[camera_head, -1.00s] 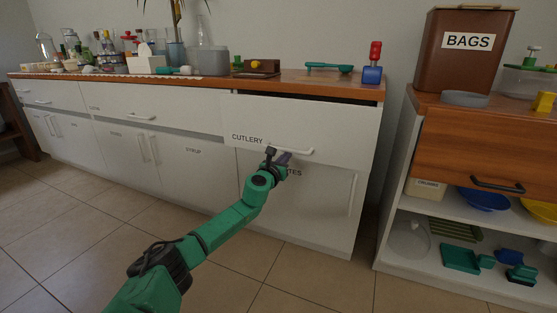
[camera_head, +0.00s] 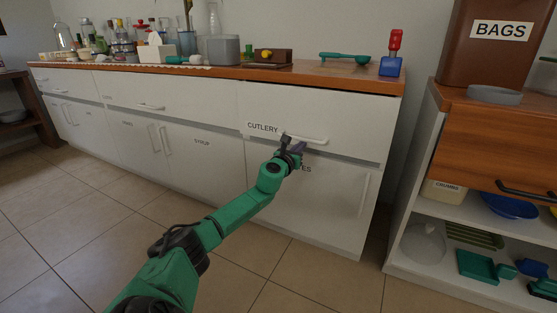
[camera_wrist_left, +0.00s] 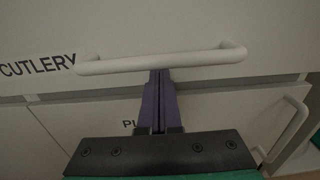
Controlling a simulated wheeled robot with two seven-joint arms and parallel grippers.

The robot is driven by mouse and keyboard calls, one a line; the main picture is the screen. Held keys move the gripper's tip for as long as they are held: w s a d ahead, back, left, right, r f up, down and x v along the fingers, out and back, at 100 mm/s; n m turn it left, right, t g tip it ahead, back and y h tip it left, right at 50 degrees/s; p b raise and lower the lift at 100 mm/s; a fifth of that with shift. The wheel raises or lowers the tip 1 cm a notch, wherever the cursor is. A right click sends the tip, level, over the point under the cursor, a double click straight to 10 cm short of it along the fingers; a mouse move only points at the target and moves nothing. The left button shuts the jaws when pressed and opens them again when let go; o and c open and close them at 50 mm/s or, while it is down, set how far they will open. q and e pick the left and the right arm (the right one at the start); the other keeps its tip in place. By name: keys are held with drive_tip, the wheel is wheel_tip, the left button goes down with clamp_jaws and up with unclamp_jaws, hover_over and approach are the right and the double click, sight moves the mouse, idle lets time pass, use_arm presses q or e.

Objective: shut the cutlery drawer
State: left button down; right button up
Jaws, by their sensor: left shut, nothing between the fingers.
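The cutlery drawer (camera_head: 350,115) has a white front labelled CUTLERY under the wooden counter top. Its front looks level or nearly level with the cabinet, with only a thin dark line below the counter. Its bar handle (camera_head: 312,140) also shows in the left wrist view (camera_wrist_left: 160,65). My left gripper (camera_head: 299,148) is at the lower part of the drawer front. In the left wrist view its purple fingers (camera_wrist_left: 159,82) are together and empty, with their tips just under the handle's bar. Whether they touch the drawer is hard to tell. My right gripper is out of view.
A door with an upright handle (camera_head: 364,194) lies below the drawer. On the counter (camera_head: 300,74) stand a red and blue object (camera_head: 391,58), a green scoop-like thing (camera_head: 344,56) and many containers. A shelf unit (camera_head: 430,140) stands at the right. The tiled floor in front is clear.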

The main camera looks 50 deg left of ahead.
use_arm(q)
drive_tip(key=p+v, duration=0.2)
drive_tip(key=v, duration=0.4)
drive_tip(key=shift+s, duration=0.3)
idle(0.8)
drive_tip(key=shift+d, duration=0.15)
